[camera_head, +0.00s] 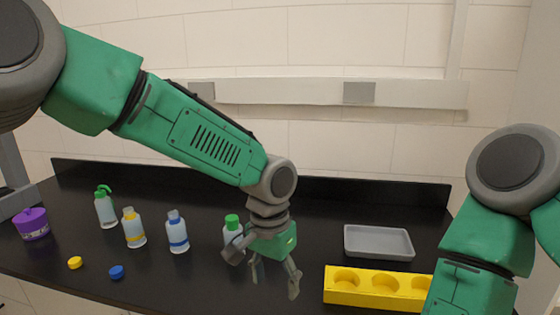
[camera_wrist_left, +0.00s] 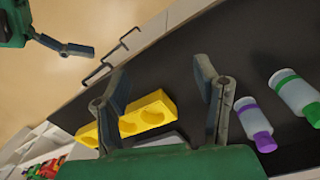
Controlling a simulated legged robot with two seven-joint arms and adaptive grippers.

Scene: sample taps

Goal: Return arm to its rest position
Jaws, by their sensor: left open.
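My left gripper (camera_head: 274,282) is open, with its fingers pointing down over the black bench, left of the yellow rack in the head view. In the left wrist view its two fingers (camera_wrist_left: 163,85) are spread apart with nothing between them held. A green-capped bottle (camera_head: 231,232) stands just left of and partly behind this gripper. My right arm comes in at the right; its gripper is out of the head view. A grey finger on a green body, likely my right gripper (camera_wrist_left: 60,45), shows at the upper left of the left wrist view.
A yellow rack (camera_head: 410,283) with round holes and a grey tray (camera_head: 378,254) are on the right. Bottles with green (camera_head: 105,208), yellow (camera_head: 134,230) and blue (camera_head: 177,233) bands stand left. A purple item (camera_head: 32,224), yellow cap (camera_head: 74,262) and blue cap (camera_head: 116,272) lie nearby. A purple-capped bottle (camera_wrist_left: 254,122) shows in the wrist view.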

